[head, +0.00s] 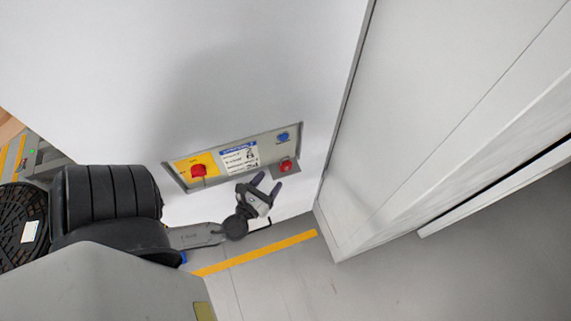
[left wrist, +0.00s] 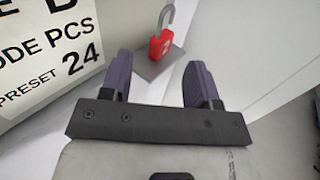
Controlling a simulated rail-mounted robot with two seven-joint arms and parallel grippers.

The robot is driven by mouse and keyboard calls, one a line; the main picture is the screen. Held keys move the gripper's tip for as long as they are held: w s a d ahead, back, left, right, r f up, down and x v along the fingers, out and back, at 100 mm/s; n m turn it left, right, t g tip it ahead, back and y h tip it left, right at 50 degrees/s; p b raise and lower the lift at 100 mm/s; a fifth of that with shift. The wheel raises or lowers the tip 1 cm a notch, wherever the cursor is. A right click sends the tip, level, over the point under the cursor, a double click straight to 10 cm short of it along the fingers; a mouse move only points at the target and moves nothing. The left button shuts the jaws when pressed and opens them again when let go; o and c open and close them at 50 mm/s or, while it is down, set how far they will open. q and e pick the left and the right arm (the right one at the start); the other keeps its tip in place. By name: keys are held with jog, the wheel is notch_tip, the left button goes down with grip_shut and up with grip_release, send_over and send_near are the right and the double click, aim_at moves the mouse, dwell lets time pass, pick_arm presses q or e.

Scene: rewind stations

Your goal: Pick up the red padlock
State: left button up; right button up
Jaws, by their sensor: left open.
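The red padlock (left wrist: 161,45) shows in the left wrist view with its grey shackle raised and open. It rests on a small grey ledge (left wrist: 150,68). In the head view the padlock (head: 286,166) is at the right end of a grey panel (head: 226,190), below a blue knob (head: 283,136). My left gripper (head: 266,184) is open with its dark purple fingers pointing at the padlock. In the left wrist view the padlock lies ahead of the gap between the fingertips (left wrist: 158,72), apart from both fingers. My right gripper is not in view.
The panel is set in a white wall and carries a red switch (head: 198,171) on a yellow plate and a printed label (head: 239,158). A light cabinet side (head: 400,130) stands at the right. A yellow line (head: 258,252) runs along the grey floor.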

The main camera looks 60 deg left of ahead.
aim_at(282, 165)
pick_arm(q)
jog(key=shift+x, duration=3)
grip_shut()
